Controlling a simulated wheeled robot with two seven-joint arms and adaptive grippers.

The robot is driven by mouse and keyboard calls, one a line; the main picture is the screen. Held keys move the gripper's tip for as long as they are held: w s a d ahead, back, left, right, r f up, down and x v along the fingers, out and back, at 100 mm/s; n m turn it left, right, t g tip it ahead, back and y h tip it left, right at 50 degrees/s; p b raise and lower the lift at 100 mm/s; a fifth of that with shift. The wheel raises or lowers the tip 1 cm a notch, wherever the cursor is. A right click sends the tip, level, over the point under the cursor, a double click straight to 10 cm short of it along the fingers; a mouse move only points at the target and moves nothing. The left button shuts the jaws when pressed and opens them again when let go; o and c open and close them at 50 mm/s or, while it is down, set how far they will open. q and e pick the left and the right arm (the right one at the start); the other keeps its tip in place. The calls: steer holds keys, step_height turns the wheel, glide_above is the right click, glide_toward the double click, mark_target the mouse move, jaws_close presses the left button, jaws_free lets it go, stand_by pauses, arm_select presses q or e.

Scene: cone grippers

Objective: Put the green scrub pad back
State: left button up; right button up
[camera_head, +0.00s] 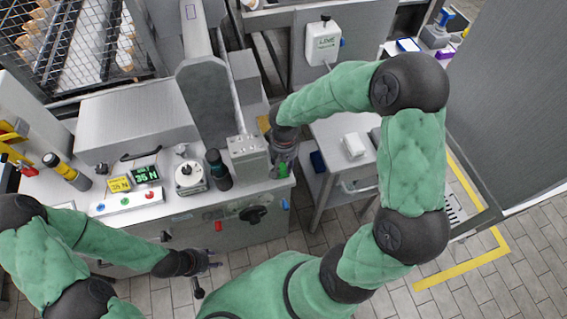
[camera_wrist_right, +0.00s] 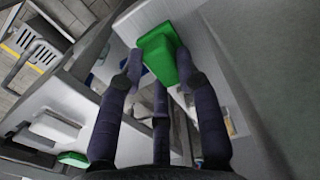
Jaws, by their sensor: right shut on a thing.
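The green scrub pad (camera_wrist_right: 158,50) is a bright green block between the dark fingers of my right gripper (camera_wrist_right: 160,78) in the right wrist view. The fingers are closed around it. In the head view my right gripper (camera_head: 284,160) is at the right end of the metal bench, beside a grey metal block (camera_head: 248,157), and largely hides the pad. My left gripper (camera_head: 212,260) is low in front of the bench, away from the pad; its finger opening is too small to judge.
The bench holds a white device (camera_head: 190,177), a dark cylinder (camera_head: 217,168), a button strip (camera_head: 127,199) and a green display (camera_head: 146,174). A grey column (camera_head: 207,95) stands behind the block. A side table (camera_head: 330,130) with a white box (camera_head: 354,145) is to the right.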

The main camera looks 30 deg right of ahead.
mark_target(284, 165)
steer(key=shift+f, duration=0.15)
steer(key=o, duration=1)
steer(key=shift+r, duration=0.4)
step_height(284, 165, up, 12)
steer(key=p, duration=0.3)
steer(key=shift+f+p, duration=0.2)
steer(key=shift+p, duration=0.1)
